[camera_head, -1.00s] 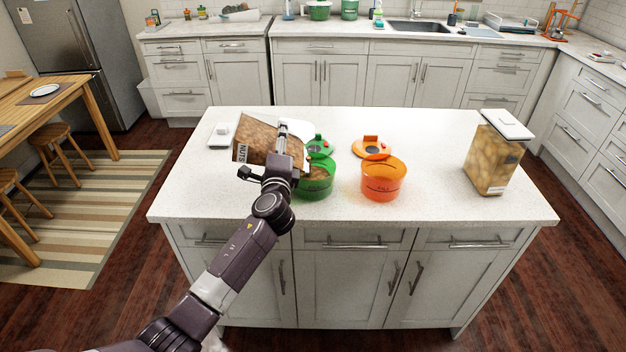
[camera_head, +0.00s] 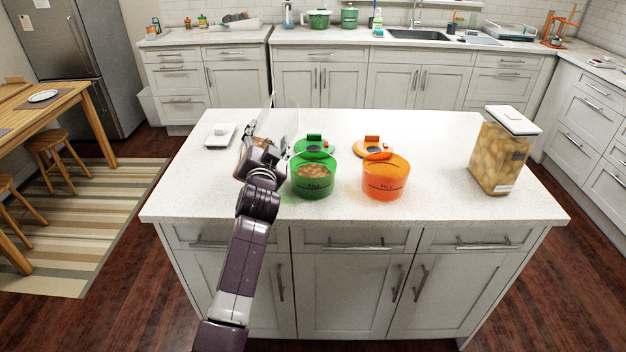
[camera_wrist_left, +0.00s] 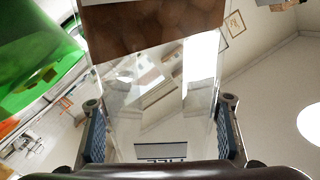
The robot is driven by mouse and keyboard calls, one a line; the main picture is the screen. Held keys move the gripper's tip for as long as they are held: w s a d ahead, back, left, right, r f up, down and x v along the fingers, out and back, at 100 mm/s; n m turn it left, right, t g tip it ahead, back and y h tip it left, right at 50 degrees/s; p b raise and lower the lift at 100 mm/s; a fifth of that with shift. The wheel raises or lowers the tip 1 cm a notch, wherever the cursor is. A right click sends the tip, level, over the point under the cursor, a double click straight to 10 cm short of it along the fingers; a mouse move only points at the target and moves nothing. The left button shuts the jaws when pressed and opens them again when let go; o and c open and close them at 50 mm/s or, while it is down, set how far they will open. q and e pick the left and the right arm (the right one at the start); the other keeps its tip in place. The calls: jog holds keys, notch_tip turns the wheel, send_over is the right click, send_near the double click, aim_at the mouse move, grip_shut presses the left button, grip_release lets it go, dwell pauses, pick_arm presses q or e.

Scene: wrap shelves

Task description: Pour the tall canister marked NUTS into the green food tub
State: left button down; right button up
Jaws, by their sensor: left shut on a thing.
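My left gripper (camera_head: 262,150) is shut on the tall clear canister (camera_head: 284,118), just left of the green tub. It also shows in the left wrist view (camera_wrist_left: 150,90), between the two fingers, with brown contents (camera_wrist_left: 150,30) at one end. In the head view the canister stands closer to upright, its upper part clear and empty; my gripper hides its lower part. The green food tub (camera_head: 312,188) stands upright and open on the island, with brown nuts (camera_head: 315,171) inside. It shows at the left of the wrist view (camera_wrist_left: 35,60). My right gripper is not in view.
An orange tub (camera_head: 385,183) stands right of the green one. A green lid (camera_head: 318,154) and an orange lid (camera_head: 366,150) lie behind them. A white lid (camera_head: 219,140) lies back left. A full lidded canister (camera_head: 500,160) stands at the right. The island's front left is clear.

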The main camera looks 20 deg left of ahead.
pick_arm(q)
jog(key=shift+a+r+n, duration=0.1)
jog(key=shift+r+n, duration=0.15)
jog(key=shift+n, duration=0.35)
jog(key=shift+a+r+n, duration=0.1)
jog(key=shift+a+n, duration=0.05)
jog(key=shift+n, duration=0.85)
notch_tip(320, 180, up, 3)
jog(key=p, duration=0.2)
jog(key=shift+p, duration=0.4)
